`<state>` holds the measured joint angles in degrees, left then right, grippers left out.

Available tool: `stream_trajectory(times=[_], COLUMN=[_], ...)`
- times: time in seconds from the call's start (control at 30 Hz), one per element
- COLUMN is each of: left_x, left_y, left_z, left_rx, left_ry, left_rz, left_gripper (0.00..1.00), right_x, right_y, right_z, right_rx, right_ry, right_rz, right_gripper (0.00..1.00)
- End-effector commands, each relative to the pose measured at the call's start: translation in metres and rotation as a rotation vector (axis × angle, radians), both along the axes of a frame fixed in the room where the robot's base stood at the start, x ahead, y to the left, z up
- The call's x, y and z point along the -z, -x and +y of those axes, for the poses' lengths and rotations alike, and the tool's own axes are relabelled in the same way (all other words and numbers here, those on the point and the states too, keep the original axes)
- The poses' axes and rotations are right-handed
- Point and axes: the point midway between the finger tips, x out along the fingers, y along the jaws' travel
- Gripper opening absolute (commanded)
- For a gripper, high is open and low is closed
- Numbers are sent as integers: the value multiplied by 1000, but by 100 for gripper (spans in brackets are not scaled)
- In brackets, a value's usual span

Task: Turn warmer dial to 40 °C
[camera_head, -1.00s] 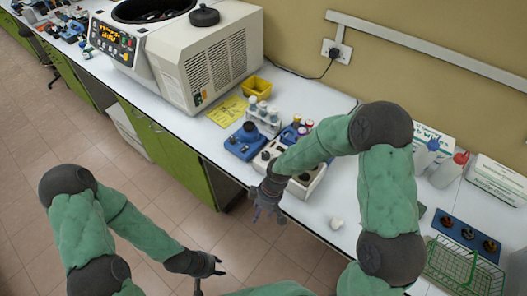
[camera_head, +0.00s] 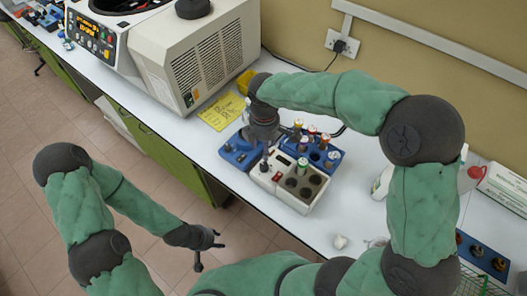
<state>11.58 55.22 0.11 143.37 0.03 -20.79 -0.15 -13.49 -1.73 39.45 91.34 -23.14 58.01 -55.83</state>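The warmer (camera_head: 299,204) is a white block on the bench with dark round wells in its top and a small red switch (camera_head: 276,177) near its left end. My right gripper (camera_head: 265,160) points down at the warmer's left end, where the control panel is. It hides part of that end; I cannot make out the dial or its setting, or whether the fingers touch it. The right fingers are too small and dark to tell open from shut. My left gripper (camera_head: 210,254) hangs over the floor in front of the bench, fingers apart and empty.
A blue instrument (camera_head: 238,152) stands left of the warmer. A blue rack (camera_head: 328,158) with capped tubes stands behind it. A large centrifuge (camera_head: 190,60) fills the back left.

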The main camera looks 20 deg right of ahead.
Motion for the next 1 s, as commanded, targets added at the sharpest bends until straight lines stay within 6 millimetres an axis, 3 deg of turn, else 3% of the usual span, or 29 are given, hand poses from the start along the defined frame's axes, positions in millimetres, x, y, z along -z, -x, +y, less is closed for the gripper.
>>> stream_trajectory(times=[0.17,0.6,1.0], left_x=[4,20,22], left_y=[1,1,1], left_z=[0,0,0], left_rx=[0,0,0], left_ry=[1,0,0], left_rz=[3,2,2], left_gripper=[40,40,40], right_x=[18,90,107], right_y=[1,1,0], right_z=[0,0,0], right_rx=[-3,0,-1], right_ry=[3,1,0], right_rz=[3,2,0], right_gripper=[56,56,56])
